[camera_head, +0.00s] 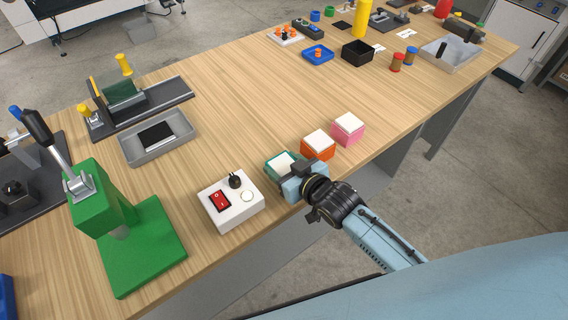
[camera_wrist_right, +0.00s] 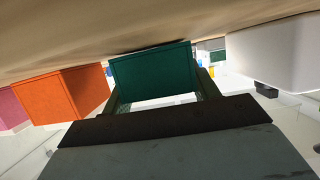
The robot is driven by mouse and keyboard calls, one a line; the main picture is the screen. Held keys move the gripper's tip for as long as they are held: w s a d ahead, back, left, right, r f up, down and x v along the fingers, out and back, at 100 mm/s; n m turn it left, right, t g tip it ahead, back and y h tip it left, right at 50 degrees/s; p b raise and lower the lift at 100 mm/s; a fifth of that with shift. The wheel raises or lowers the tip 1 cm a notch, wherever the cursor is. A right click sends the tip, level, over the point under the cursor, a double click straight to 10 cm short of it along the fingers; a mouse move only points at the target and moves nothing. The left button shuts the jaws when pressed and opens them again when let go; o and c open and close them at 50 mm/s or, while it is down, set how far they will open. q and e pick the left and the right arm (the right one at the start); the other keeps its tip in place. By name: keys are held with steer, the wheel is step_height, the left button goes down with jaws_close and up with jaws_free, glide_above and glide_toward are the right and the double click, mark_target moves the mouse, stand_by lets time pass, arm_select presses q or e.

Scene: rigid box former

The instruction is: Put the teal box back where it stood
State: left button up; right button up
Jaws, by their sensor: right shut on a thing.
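The teal box (camera_head: 280,164) with a white top is near the front edge of the wooden table in the head view, between the white switch box and the orange box. My right gripper (camera_head: 291,174) is shut on it and partly covers it. In the right wrist view the teal box (camera_wrist_right: 152,72) sits between the two fingers of the right gripper (camera_wrist_right: 158,92). It appears at or very near the table surface; I cannot tell whether it touches. My left gripper is not in view.
An orange box (camera_head: 318,147) and a pink box (camera_head: 347,129) stand right of the teal box. A white switch box (camera_head: 231,202) stands close on its left. A green press (camera_head: 140,245) is at the left. The table behind the teal box is clear.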

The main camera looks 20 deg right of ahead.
steer(key=o, duration=1.2)
steer(key=shift+f, duration=0.1)
steer(key=shift+s, duration=0.15)
steer(key=p+v, duration=0.1)
steer(key=v, duration=1.2)
steer(key=s+d+f+m+g+h+b, duration=0.1)
steer(key=s+d+f+g+h, duration=0.2)
steer(key=f, duration=1)
steer(key=s+d+f+g, duration=0.2)
steer(key=s+d+f, duration=0.15)
steer(key=f, duration=0.95)
steer(key=s+f+g, duration=0.2)
steer(key=s+f, duration=0.4)
steer(key=s, duration=0.2)
steer(key=s+f+g+h+b, duration=0.1)
steer(key=s+f+g, duration=0.1)
steer(key=s+f, duration=0.4)
steer(key=s+d+f+g, duration=0.1)
steer(key=s+f+g, duration=0.2)
steer(key=s+f, duration=0.3)
steer(key=shift+s+f+m+h, duration=0.15)
steer(key=shift+s+m+h, duration=0.2)
steer(key=shift+s, duration=1.95)
